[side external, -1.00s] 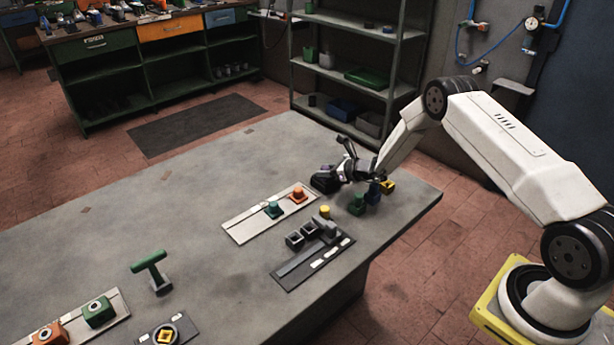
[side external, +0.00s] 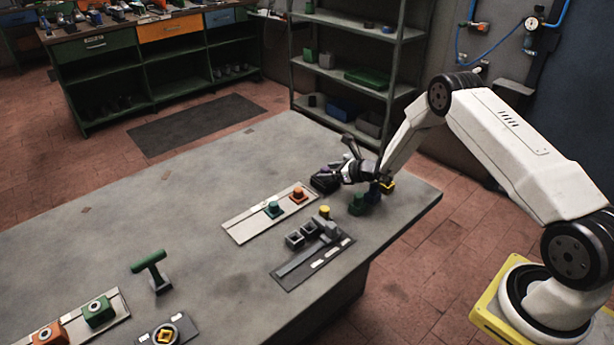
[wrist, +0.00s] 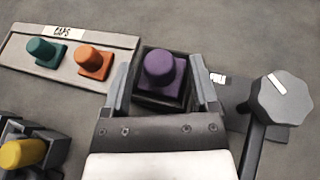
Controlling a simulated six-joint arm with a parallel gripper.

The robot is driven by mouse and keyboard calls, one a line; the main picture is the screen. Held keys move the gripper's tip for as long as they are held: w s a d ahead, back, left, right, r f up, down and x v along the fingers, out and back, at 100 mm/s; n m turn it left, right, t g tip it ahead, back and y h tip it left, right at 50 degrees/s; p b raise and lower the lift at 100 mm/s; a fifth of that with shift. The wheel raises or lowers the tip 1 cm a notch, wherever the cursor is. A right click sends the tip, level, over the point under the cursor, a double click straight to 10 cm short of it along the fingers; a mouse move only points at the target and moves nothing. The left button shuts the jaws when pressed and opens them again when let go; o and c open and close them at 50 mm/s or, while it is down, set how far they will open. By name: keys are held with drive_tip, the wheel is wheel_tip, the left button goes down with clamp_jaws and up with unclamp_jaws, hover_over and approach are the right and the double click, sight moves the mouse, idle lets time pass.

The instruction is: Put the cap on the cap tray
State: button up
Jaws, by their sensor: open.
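A purple cap (wrist: 163,68) sits in a dark square holder (wrist: 176,103) in the wrist view. My gripper (wrist: 166,88) is open, with one finger on each side of the cap and holder; I cannot tell whether either finger touches. The pale cap tray (wrist: 28,62), labelled CAPS, lies to the left in the wrist view. It carries a teal cap (wrist: 41,52) and an orange cap (wrist: 93,61), with bare tray beside them. In the side view, my gripper (side external: 335,180) is at the far right part of the table, past the cap tray (side external: 240,229), and hides most of the purple cap.
A grey knob on a lever (wrist: 281,98) stands close right of my gripper. A yellow cap (wrist: 22,153) is by dark blocks at lower left. Green block (side external: 359,205) and blue block stand near my wrist in the side view. A green T-handle (side external: 149,262) stands farther left.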

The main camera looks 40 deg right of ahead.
drive_tip(key=v, duration=1)
drive_tip(key=shift+s, duration=0.3)
drive_tip(key=s+a+r+n+g+y, duration=0.25)
drive_tip(key=s+a+n+g, duration=0.2)
drive_tip(key=a+n, duration=0.25)
drive_tip(key=s+a+r+n+g+y, duration=0.1)
drive_tip(key=s+a+r+n+g, duration=0.25)
drive_tip(key=s+a+n, duration=0.35)
drive_tip(key=s+a+r+n+g+h, duration=0.1)
drive_tip(key=s+r+n+h, duration=0.2)
drive_tip(key=n, duration=0.6)
drive_tip(key=s+a+r+n+g+h, duration=0.1)
drive_tip(key=s+r+n+h, duration=0.3)
drive_tip(key=s+n, duration=0.4)
drive_tip(key=shift+a+n+h, duration=0.35)
drive_tip(key=shift+a+n, duration=0.35)
drive_tip(key=shift+a, duration=0.1)
drive_tip(key=shift+r, duration=0.15)
